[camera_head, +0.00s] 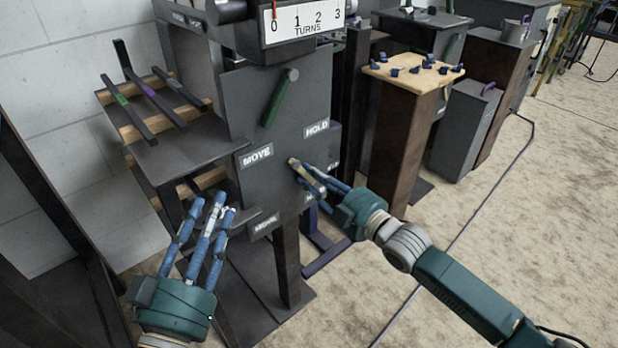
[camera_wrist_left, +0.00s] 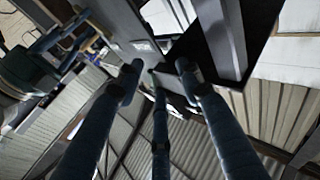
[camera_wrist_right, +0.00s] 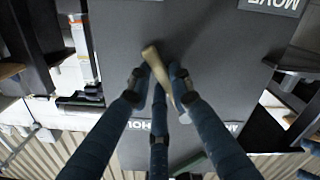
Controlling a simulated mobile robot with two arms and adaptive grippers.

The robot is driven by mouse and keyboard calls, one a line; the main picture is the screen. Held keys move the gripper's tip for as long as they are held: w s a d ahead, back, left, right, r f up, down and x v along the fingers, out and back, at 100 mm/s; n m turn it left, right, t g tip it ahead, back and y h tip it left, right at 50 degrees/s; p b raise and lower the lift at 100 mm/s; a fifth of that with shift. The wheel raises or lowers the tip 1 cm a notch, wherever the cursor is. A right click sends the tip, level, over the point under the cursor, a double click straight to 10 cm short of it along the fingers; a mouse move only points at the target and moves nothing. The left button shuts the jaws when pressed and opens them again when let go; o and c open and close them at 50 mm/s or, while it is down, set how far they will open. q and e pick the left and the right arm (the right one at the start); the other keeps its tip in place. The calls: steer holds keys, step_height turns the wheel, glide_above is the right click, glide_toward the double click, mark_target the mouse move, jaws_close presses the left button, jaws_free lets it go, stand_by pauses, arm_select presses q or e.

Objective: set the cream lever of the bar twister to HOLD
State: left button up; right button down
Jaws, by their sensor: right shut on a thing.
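The bar twister's grey front panel (camera_head: 300,92) carries a MOVE label (camera_head: 257,155) at left and a HOLD label (camera_head: 317,128) at upper right. The cream lever (camera_head: 293,161) is between and below these labels; its full direction is hard to tell because fingers cover part of it. My right gripper (camera_head: 312,177) is shut on the lever, fingers around it, close to the panel. In the right wrist view the lever (camera_wrist_right: 156,65) runs slantwise between the fingers. My left gripper (camera_head: 205,208) is open and empty, in front of the machine's lower left.
A green lever (camera_head: 280,97) sits higher on the panel, under a TURNS scale (camera_head: 303,20). A rack with dark bars (camera_head: 150,95) stands at left. A brown pedestal with a pegged board (camera_head: 413,72) stands at right. The floor at right is mostly open.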

arm_select(q)
steer(key=shift+w+a+f+g, duration=0.15)
steer(key=shift+f+g, duration=0.55)
steer(key=shift+f, duration=0.6)
arm_select(e)
steer(key=shift+w+d+r+n, duration=0.1)
steer(key=shift+d+r+n, duration=0.05)
steer(key=shift+n, duration=0.25)
steer(key=c, duration=1.5)
jaws_free()
steer(key=shift+c, duration=0.2)
steer(key=v, duration=1.2)
